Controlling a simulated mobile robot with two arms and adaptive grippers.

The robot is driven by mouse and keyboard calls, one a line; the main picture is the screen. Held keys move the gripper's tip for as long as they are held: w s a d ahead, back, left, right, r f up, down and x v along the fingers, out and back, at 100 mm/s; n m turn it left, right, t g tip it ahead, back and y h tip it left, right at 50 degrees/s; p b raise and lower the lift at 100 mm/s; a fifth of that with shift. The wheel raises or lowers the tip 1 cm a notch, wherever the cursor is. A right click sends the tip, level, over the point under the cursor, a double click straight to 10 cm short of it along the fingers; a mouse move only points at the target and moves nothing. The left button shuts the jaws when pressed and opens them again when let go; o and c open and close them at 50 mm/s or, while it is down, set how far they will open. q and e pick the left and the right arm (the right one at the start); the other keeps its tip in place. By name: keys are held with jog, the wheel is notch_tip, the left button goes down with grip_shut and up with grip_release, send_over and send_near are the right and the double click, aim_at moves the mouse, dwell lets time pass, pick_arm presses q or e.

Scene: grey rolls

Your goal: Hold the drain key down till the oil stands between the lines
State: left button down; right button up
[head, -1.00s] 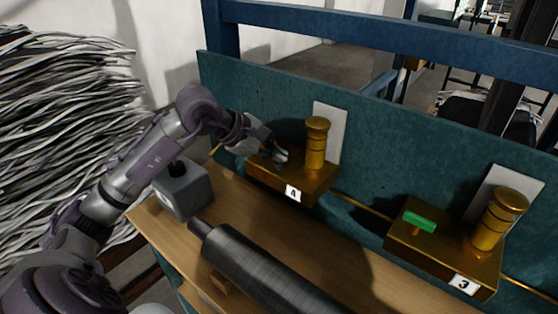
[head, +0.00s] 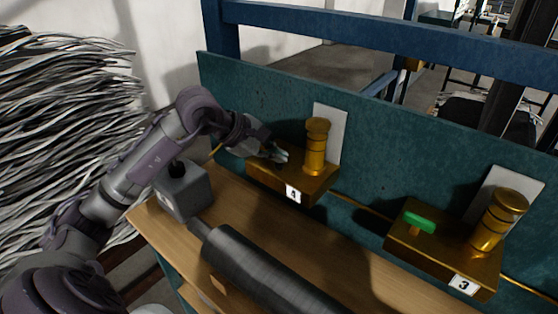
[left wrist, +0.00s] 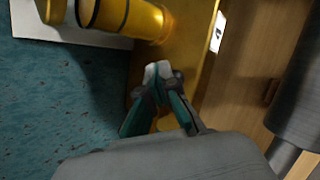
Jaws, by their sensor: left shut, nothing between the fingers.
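Two brass blocks stand against the teal panel: one tagged 4 (head: 308,186) and one tagged 3 (head: 460,264). Each bears an upright amber cylinder with dark rings; these are the cylinder on block 4 (head: 316,150) and the one on block 3 (head: 497,220). I cannot make out an oil level in either. A green key (head: 420,221) stands on block 3. My left gripper (head: 281,156) is shut and empty, low at block 4, left of its cylinder. Its fingertips (left wrist: 160,70) also show in the left wrist view. A key on block 4 is not discernible. My right gripper is not in view.
A grey roll (head: 255,265) lies along the wooden bench (head: 345,252) in front of the blocks. A grey box (head: 185,190) stands at the bench's left end. Pale plates stand behind the cylinders. Stacked grey strands fill the far left.

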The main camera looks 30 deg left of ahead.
aim_at(276, 164)
pick_arm(q)
jog(key=shift+r+p, duration=0.45)
jog(key=shift+r, duration=0.45)
jog(key=shift+r+p, duration=1.55)
jog(key=shift+r, duration=1)
jog(key=shift+f, duration=0.1)
